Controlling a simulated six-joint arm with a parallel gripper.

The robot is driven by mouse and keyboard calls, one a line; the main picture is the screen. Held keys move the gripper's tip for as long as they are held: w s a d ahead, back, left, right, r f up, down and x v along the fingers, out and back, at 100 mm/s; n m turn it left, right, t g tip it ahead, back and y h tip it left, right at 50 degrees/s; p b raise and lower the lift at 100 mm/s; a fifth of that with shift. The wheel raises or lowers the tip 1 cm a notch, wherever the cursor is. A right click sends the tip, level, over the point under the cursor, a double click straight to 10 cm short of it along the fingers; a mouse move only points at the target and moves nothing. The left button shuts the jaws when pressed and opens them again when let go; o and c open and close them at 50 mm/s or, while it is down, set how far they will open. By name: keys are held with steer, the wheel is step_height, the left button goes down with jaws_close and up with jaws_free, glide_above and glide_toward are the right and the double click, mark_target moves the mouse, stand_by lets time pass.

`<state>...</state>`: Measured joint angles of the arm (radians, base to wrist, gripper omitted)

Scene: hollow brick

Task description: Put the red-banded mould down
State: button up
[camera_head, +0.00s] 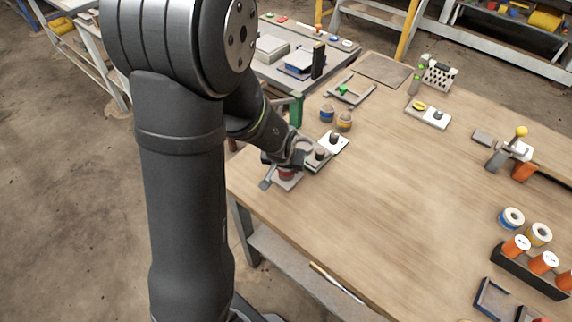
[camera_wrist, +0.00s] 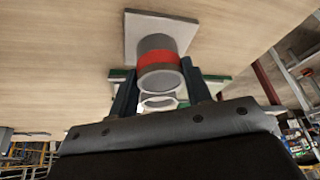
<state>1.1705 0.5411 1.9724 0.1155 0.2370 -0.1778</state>
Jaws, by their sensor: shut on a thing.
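The red-banded mould (camera_wrist: 157,60) is a grey hollow cylinder with a red band. In the wrist view it shows between the two fingers of my gripper (camera_wrist: 160,82), with a pale square plate (camera_wrist: 135,30) at its far end. My gripper is shut on the mould. In the head view my gripper (camera_head: 290,164) is low at the table's left edge, and only a little of the mould's red (camera_head: 287,174) shows beneath it. A grey plate (camera_head: 291,184) lies under it. Whether the mould touches this plate is hard to tell.
Beside my gripper are a white plate with a dark knob (camera_head: 338,145), a blue-banded mould (camera_head: 327,113) and a yellow-banded mould (camera_head: 344,122). Two ringed rolls (camera_head: 511,218) and a dark rack of orange-red cylinders (camera_head: 530,272) stand at the right. The middle of the wooden table (camera_head: 400,200) is clear.

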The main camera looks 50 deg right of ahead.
steer(key=o, duration=1.3)
steer(key=shift+f, duration=0.1)
steer(key=shift+a+r, duration=0.15)
steer(key=shift+r, duration=0.5)
steer(key=v, duration=1.1)
steer(key=shift+s+a, duration=0.1)
steer(key=shift+f, duration=0.15)
steer(key=shift+x, duration=6.05)
